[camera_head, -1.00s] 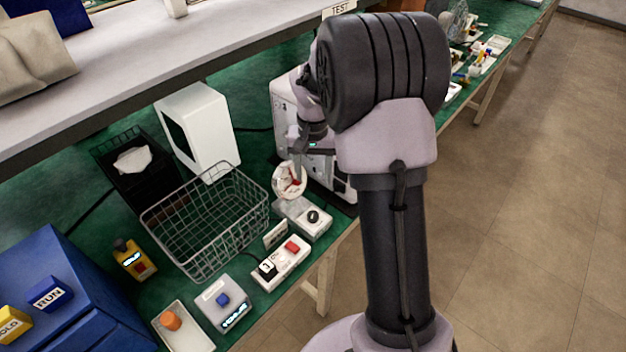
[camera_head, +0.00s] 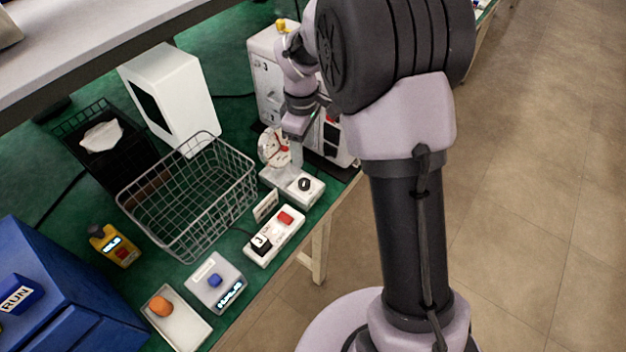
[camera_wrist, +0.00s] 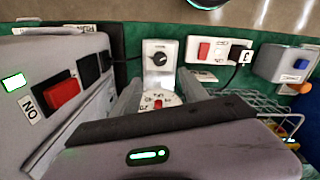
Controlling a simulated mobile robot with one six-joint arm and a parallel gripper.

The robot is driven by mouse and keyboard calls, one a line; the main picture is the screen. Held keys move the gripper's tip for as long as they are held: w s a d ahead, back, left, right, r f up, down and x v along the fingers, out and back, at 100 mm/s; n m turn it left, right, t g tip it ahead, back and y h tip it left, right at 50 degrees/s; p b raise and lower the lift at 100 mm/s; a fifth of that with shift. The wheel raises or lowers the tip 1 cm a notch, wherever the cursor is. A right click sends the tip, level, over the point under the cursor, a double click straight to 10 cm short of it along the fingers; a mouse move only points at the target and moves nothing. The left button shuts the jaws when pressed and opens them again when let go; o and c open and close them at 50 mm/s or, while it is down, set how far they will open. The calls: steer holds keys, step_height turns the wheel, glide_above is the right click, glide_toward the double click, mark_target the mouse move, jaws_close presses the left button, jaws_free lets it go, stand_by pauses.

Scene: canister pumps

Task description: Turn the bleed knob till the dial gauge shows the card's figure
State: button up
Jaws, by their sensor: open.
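The bleed knob (camera_head: 304,184) is a black round knob on a white block at the bench edge; it also shows in the wrist view (camera_wrist: 158,58). The dial gauge (camera_head: 270,147) stands behind it, round and white with red on its face; part of it shows between my fingers in the wrist view (camera_wrist: 155,102). Its reading is too small to tell. A small upright card (camera_head: 266,205) stands beside the block, its figure unreadable. My gripper (camera_head: 297,152) is open and empty above the block, beside the gauge; in the wrist view its fingers (camera_wrist: 159,85) point toward the knob, apart from it.
A white box with a red switch (camera_head: 285,217) stands nearby. A wire basket (camera_head: 190,195) is left of the gauge. A white machine (camera_head: 265,75) stands behind my gripper. A grey box with a blue button (camera_head: 214,281) and a tray (camera_head: 180,325) are nearer.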

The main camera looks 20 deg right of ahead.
mark_target(305, 182)
step_height(305, 182, down, 13)
steer(key=b, duration=0.4)
steer(key=shift+b, duration=0.3)
steer(key=shift+c, duration=0.2)
jaws_close()
